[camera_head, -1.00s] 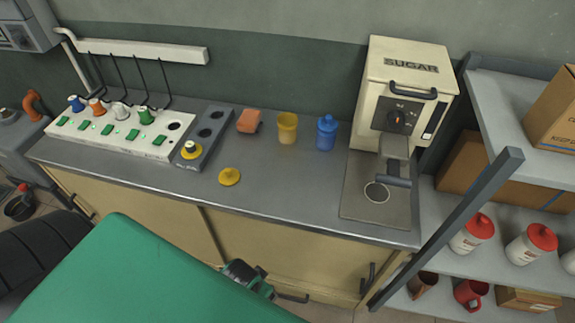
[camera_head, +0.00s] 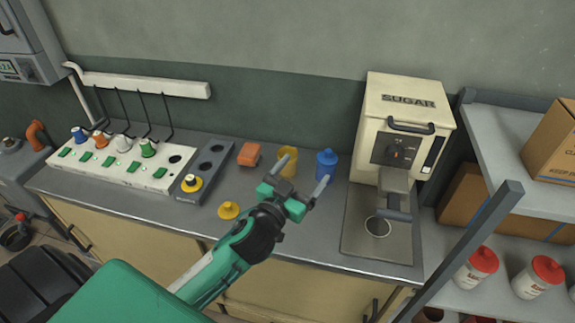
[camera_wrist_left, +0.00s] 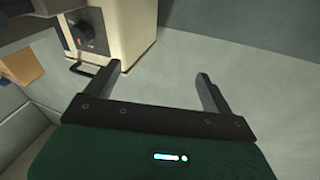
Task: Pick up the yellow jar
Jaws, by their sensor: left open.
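The yellow jar (camera_head: 288,161) stands upright near the back of the metal counter, between an orange block and a blue jar. It is open-topped, and my left gripper partly covers it in the head view. My left gripper (camera_head: 304,172) is open and empty, with its fingers spread in front of and above the jar. A yellow lid (camera_head: 229,210) lies on the counter left of the gripper. The left wrist view shows the open fingers (camera_wrist_left: 161,84) with nothing between them; the jar does not show there. My right gripper is not in view.
The blue lidded jar (camera_head: 326,164) stands close right of the yellow jar. The orange block (camera_head: 249,154) is to its left. The cream sugar machine (camera_head: 405,120) stands at the right. A white panel with plugs (camera_head: 110,164) is at the left. The front counter has free room.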

